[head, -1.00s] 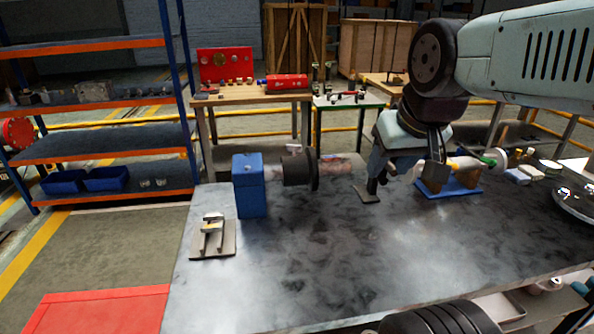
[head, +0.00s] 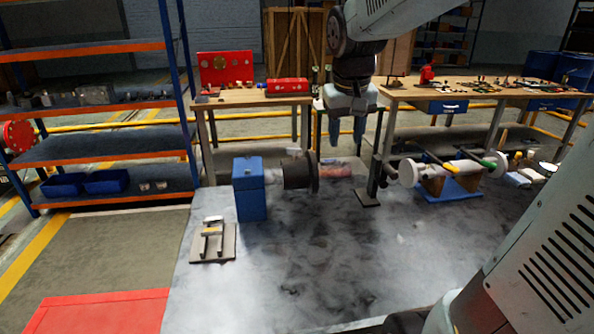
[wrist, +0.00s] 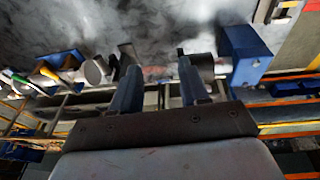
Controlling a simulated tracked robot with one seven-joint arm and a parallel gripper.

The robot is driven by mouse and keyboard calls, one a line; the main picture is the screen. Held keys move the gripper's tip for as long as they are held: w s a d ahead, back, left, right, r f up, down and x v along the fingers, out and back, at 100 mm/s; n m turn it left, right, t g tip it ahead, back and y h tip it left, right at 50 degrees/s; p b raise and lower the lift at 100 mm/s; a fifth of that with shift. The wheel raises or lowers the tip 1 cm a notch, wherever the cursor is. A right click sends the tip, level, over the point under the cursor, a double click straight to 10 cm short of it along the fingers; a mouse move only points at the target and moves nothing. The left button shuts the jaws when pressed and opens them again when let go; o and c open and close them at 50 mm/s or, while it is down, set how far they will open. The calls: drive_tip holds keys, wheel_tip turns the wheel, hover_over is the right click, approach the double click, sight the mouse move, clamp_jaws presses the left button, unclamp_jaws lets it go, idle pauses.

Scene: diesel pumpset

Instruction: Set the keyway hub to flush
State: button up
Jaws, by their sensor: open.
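The dark hub with a wide flange (head: 298,172), which I take to be the keyway hub, sits at the right side of a blue block (head: 250,190) on the metal bench. The wrist view shows the hub (wrist: 203,66) beside the blue block (wrist: 243,52), partly behind a finger. My gripper (head: 346,140) is open and empty, fingers pointing down. In the head view it appears above and right of the hub, apart from it. The wrist view shows both fingers spread (wrist: 160,85). The hub's seat and any keyway are too small to make out.
A dark upright stand (head: 372,185) is right of the hub. Further right, white rollers rest on a blue-based cradle (head: 450,188). A small metal fixture (head: 212,243) lies at the bench's left. The bench (head: 330,260) in front of the hub is clear.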

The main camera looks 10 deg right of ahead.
sight(315, 174)
drive_tip(key=w+a+f+g, duration=0.1)
drive_tip(key=w+f, duration=0.2)
drive_tip(key=w, duration=0.4)
drive_tip(key=w+a+f+g, duration=0.2)
drive_tip(key=w+f, duration=0.2)
drive_tip(key=w, duration=0.3)
drive_tip(key=shift+y, duration=0.4)
wheel_tip(315, 174, down, 14)
drive_tip(key=shift+w+d+r, duration=0.1)
drive_tip(key=shift+d+r, duration=0.05)
drive_tip(key=shift+r, duration=0.05)
clamp_jaws()
